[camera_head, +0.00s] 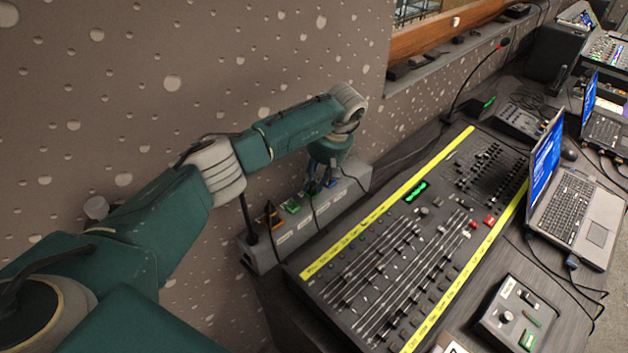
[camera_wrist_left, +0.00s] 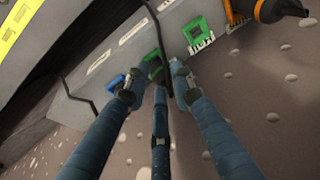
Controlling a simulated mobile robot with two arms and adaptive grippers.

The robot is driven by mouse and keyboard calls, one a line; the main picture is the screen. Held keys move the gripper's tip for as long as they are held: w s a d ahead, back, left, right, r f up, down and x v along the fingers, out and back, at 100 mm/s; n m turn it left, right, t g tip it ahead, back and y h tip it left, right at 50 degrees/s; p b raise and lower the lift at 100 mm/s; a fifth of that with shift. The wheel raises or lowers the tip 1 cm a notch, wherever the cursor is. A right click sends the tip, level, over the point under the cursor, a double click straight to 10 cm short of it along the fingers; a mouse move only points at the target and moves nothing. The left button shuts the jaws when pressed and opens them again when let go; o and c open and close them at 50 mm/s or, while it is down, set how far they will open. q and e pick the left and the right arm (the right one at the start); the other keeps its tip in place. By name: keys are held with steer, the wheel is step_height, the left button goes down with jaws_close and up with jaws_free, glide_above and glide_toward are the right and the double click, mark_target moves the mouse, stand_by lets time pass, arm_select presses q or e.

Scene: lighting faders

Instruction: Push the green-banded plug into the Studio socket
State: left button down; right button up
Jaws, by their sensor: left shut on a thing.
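My left gripper (camera_head: 322,182) reaches down over the grey socket box (camera_head: 351,177) along the wall. In the left wrist view its three fingers (camera_wrist_left: 155,78) are closed around a small dark plug with green on it (camera_wrist_left: 153,58), mostly hidden by the fingertips. A dark cable runs beside it. The plug is close to the box face; I cannot tell whether it touches or enters a socket. A green socket frame (camera_wrist_left: 197,35) and a blue one (camera_wrist_left: 115,83) lie on either side of the fingers. The socket labels are too small to read. My right gripper is not in view.
An orange-and-black plug (camera_wrist_left: 272,9) stands in an orange socket farther along the box. The fader desk (camera_head: 400,260) with yellow strips lies to the right of the box. A laptop (camera_head: 565,195) and a small control box (camera_head: 520,318) stand beyond it.

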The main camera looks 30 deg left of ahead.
arm_select(q)
steer(key=c, duration=1.4)
jaws_free()
steer(key=shift+f, duration=0.1)
steer(key=v, duration=1.2)
